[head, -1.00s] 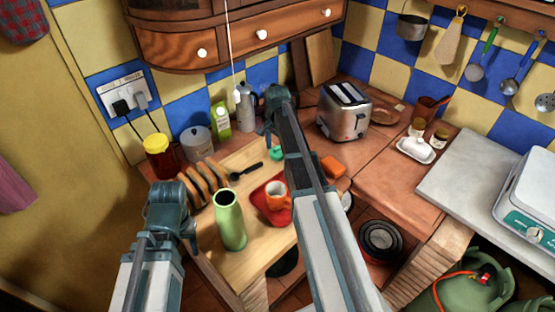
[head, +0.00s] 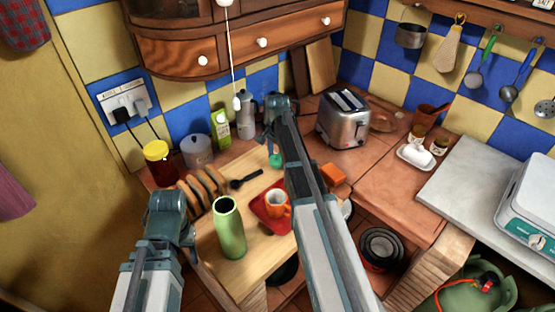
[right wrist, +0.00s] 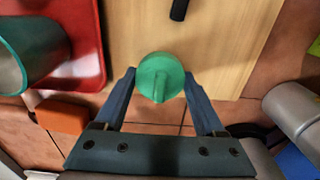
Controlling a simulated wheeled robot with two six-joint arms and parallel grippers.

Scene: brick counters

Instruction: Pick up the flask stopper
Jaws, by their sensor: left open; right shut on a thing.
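The flask stopper is a green round cap, the flask stopper (right wrist: 160,77), with a raised ridge on top. In the right wrist view it sits between the two fingertips of my right gripper (right wrist: 159,76), which is shut on it. In the head view the stopper (head: 276,161) shows just below my right gripper (head: 274,147); whether it touches the surface beneath is unclear. The tall green flask (head: 230,230) stands upright and open on the wooden board. My left gripper (head: 168,225) is left of the flask, open and empty; its fingertips are mostly hidden.
Bread slices in a rack (head: 203,188), a black utensil (head: 246,180) and an orange block (head: 332,175) are nearby. A toaster (head: 344,120) stands behind on the right. A pull cord hangs down.

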